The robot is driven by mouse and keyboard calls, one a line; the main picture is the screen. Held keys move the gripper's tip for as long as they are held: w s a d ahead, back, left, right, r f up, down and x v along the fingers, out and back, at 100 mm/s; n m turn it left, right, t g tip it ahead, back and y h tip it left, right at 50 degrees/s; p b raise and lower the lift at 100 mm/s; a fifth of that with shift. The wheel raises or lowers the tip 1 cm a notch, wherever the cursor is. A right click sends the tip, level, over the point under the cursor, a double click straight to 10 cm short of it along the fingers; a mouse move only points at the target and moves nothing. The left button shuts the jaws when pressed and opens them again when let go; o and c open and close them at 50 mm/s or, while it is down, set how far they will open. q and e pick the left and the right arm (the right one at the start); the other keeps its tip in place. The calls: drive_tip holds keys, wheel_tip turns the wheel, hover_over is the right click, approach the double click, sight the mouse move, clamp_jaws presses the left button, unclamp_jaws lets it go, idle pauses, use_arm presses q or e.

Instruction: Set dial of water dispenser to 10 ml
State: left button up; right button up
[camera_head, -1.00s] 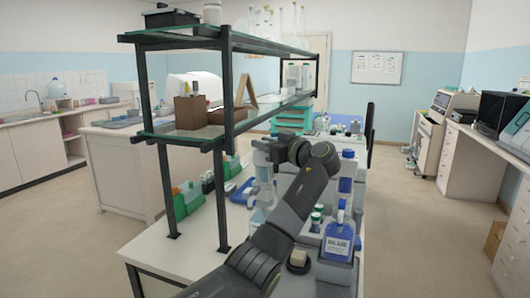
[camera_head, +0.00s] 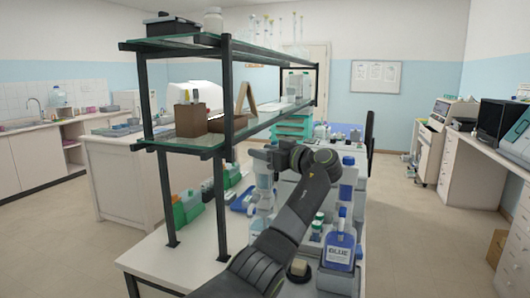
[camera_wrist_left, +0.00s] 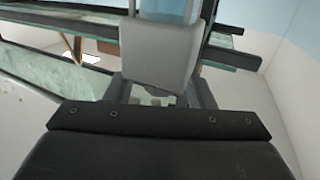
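The water dispenser (camera_head: 264,179) looks to be the pale unit with light blue at the back of the bench, partly hidden behind my left arm in the head view. In the left wrist view a grey-white body (camera_wrist_left: 160,55) with a translucent light blue part on top stands straight ahead, close up. It is likely the same dispenser. Its dial and any marks cannot be made out. My left gripper (camera_head: 256,158) is beside the dispenser's upper part. Its fingers are not clear, and contact cannot be told. My right gripper is out of view.
A glass-shelved rack (camera_head: 224,150) with black posts stands just left of my left arm. A bottle labelled BLUE (camera_head: 340,246) and other bottles stand right of the arm. Green racks (camera_head: 187,207) sit under the shelf. The bench's front left (camera_head: 160,262) is clear.

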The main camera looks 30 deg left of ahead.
use_arm(q)
drive_tip(key=s+d+b, duration=0.1)
drive_tip(key=d+b, duration=0.1)
drive_tip(key=d, duration=0.5)
drive_tip(key=shift+d+b, duration=0.25)
drive_tip(key=shift+b, duration=0.05)
